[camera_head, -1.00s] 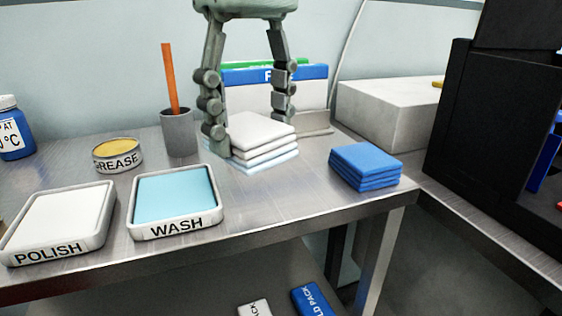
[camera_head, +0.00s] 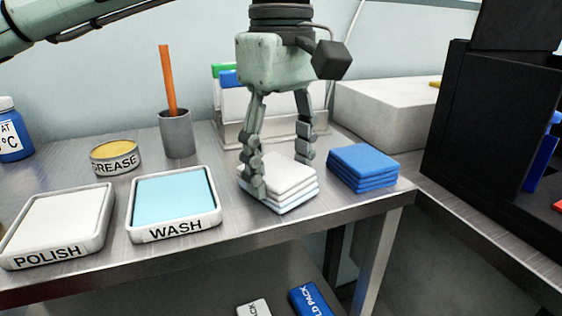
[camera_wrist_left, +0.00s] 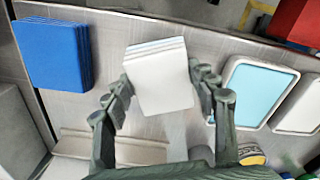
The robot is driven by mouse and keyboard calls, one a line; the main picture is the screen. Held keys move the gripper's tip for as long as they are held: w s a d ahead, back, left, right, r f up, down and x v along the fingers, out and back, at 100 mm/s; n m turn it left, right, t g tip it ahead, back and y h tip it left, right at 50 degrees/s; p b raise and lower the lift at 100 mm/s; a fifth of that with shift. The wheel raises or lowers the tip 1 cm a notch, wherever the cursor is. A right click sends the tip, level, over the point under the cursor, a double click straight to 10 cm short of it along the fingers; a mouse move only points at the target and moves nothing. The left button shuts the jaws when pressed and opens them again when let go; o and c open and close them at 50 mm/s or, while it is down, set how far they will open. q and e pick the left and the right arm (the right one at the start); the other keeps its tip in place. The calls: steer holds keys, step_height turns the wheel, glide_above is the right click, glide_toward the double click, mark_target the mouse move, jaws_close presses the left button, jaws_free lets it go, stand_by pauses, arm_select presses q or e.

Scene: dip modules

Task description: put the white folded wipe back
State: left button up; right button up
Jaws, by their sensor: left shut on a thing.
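The white folded wipe (camera_head: 284,171) shows as a squarish block of stacked white layers with a pale bluish lowest layer. It is on or just above the steel table, left of the blue folded wipe (camera_head: 364,160); I cannot tell whether it touches the table. My left gripper (camera_head: 281,176) points down with one finger on each side of the white wipe and is shut on it. In the left wrist view the white wipe (camera_wrist_left: 160,88) sits between the fingertips, with the blue wipe (camera_wrist_left: 52,52) apart at the left. My right gripper is not in view.
The WASH tray (camera_head: 174,233) and POLISH tray (camera_head: 46,257) stand to the left on the table (camera_head: 262,234). Behind are the grease tin (camera_head: 115,160), a grey cup (camera_head: 177,135) with an orange stick, and a file holder (camera_head: 228,130). A black case (camera_head: 455,120) stands right.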

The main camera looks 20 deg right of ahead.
mark_target(281, 171)
arm_select(q)
steer(key=o, duration=0.7)
steer(key=shift+f, duration=0.1)
steer(key=o, duration=0.4)
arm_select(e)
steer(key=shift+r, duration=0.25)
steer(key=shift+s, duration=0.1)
arm_select(q)
steer(key=shift+r, duration=0.5)
step_height(281, 171, up, 11)
steer(key=shift+r+p, duration=0.2)
steer(key=shift+p, duration=0.45)
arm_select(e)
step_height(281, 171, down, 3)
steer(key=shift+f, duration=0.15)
